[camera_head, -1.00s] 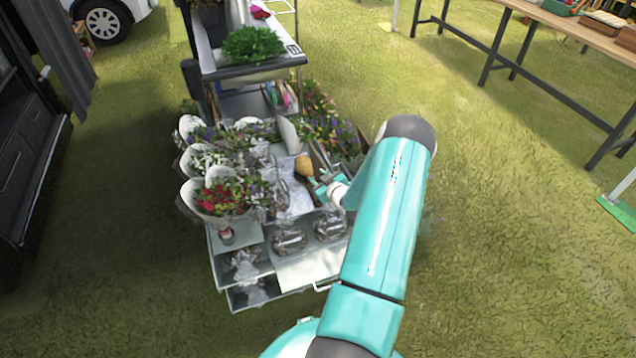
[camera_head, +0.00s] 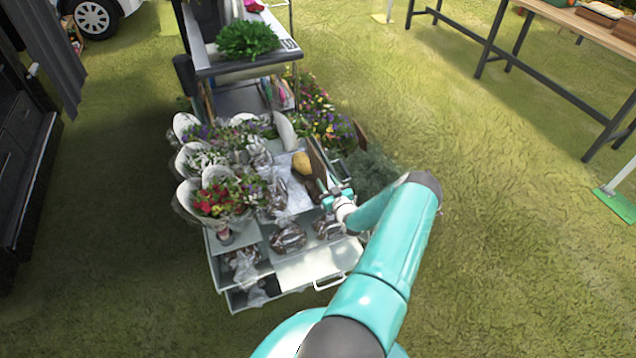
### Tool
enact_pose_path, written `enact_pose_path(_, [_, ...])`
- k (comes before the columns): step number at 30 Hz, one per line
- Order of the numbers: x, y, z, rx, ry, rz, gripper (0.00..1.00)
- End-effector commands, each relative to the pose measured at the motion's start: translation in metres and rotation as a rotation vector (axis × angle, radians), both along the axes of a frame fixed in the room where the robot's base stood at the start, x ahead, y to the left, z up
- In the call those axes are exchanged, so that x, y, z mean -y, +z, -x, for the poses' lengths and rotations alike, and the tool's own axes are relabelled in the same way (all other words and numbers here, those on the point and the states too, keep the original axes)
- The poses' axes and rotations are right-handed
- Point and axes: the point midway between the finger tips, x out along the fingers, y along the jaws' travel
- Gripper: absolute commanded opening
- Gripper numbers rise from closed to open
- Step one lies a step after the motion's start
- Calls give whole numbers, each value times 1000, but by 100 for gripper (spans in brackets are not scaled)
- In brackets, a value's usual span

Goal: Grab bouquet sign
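My gripper (camera_head: 328,188) is at the right edge of the flower cart, at the end of my teal arm. It is small in this view, and I cannot tell whether its fingers are open or shut. A thin brown board (camera_head: 318,160), perhaps the bouquet sign, stands tilted right beside the fingers. I cannot tell whether they touch or hold it, and no writing on it is readable. Wrapped bouquets (camera_head: 222,196) with red, purple and white flowers stand on the cart's left side.
The cart (camera_head: 312,268) has open drawers with wrapped dark bundles. A tan rounded object (camera_head: 301,163) lies near the gripper. A grey-green bush (camera_head: 370,172) and flowers (camera_head: 322,122) stand to the right. A long table (camera_head: 580,22) is at upper right; the grass between is clear.

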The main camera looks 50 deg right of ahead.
Motion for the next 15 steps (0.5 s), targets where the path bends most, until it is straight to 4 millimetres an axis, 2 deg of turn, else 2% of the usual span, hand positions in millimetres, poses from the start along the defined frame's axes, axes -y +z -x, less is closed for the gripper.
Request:
enact_pose_path(5, [7,0,-12,1,-1,-1,36])
enact_pose_path(12, [23,2,-45,0,-1,0,36])
enact_pose_path(15, [27,2,-54,0,-1,1,36])
